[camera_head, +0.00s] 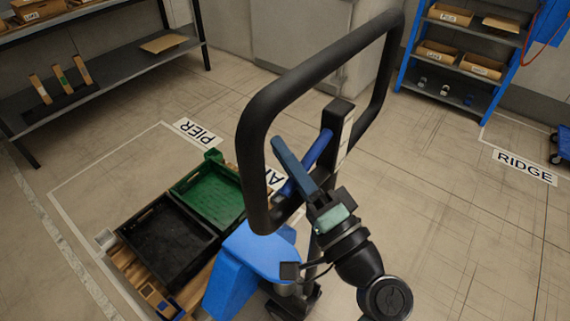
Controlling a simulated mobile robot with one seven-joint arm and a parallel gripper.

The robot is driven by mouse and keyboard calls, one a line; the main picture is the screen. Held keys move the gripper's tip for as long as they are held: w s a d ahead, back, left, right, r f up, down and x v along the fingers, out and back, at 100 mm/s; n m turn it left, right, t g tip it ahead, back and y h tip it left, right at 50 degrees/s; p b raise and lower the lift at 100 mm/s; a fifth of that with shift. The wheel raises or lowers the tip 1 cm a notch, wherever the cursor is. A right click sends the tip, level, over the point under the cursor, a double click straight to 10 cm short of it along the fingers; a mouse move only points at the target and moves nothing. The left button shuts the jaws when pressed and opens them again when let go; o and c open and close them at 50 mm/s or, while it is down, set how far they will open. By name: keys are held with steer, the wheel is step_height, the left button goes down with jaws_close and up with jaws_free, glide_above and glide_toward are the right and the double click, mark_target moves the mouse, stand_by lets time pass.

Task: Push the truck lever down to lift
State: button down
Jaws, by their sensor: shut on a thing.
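The truck's black loop handle (262,108) stands tall in the middle of the view, on a dark post (340,120). Inside the loop, a grey-blue lever (291,160) slants up and left from my gripper. A brighter blue bar (318,150) crosses close to it; I cannot tell how the two join. My gripper (318,197) reaches up from the lower right and is shut on the grey-blue lever's lower end. The jaws hide that end. The truck's blue body (265,250) is below, beside a wooden pallet (190,290).
A black crate (135,222) and a green crate (180,185) sit on the pallet. A dark shelf (100,90) stands at upper left, a blue shelf unit (405,65) at upper right. The right floor is mostly clear.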

steer(key=c, duration=0.8)
jaws_free()
steer(key=shift+o, duration=0.2)
